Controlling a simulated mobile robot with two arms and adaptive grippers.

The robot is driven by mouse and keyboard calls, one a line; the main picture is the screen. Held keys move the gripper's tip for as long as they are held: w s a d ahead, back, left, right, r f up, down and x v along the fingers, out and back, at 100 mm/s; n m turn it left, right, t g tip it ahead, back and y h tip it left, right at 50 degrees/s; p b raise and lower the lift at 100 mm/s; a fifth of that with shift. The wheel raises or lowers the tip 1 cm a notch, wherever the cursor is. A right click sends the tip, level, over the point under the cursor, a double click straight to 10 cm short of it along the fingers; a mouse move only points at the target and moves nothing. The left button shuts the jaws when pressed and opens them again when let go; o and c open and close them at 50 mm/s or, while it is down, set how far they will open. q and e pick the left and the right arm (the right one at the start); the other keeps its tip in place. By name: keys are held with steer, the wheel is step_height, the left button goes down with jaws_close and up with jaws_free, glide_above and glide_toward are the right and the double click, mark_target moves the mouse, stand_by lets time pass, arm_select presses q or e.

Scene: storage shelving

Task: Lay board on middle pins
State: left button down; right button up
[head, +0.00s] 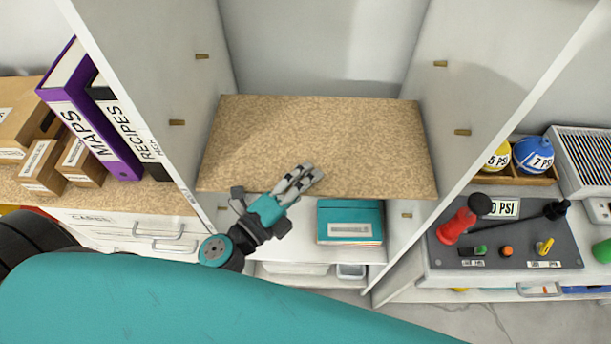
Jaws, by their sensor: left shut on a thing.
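The board (318,140) is a speckled tan-brown panel inside the white shelf unit, spanning most of the gap between its two side walls. My left gripper (307,180) is shut on the board's front edge, a little left of the edge's middle. Brown pins show on the left wall (202,56) and (177,122) and on the right wall (440,63) and (462,132). A lower pin (406,215) shows below the board's front right corner. Other pins may be hidden under the board; I cannot tell whether it touches any. My right gripper is not in view.
Below the board, a teal box (350,222) stands on a white lower shelf. Left, a counter holds purple and black binders (90,115) and cardboard boxes (40,165). Right, a grey control panel (505,240) has a red-handled lever, beside blue and yellow balls (533,154).

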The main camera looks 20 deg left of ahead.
arm_select(q)
steer(key=shift+s+d, duration=0.1)
steer(key=shift+s, duration=0.05)
steer(key=shift+f, duration=0.1)
steer(key=c, duration=1.6)
jaws_free()
steer(key=shift+o, duration=1.1)
steer(key=shift+f, duration=0.1)
steer(key=shift+r, duration=0.2)
steer(key=shift+s+a+f+b, duration=0.2)
steer(key=shift+s+b, duration=0.05)
steer(key=shift+b, duration=0.05)
steer(key=shift+b+v, duration=2.9)
steer(key=shift+v, duration=2.8)
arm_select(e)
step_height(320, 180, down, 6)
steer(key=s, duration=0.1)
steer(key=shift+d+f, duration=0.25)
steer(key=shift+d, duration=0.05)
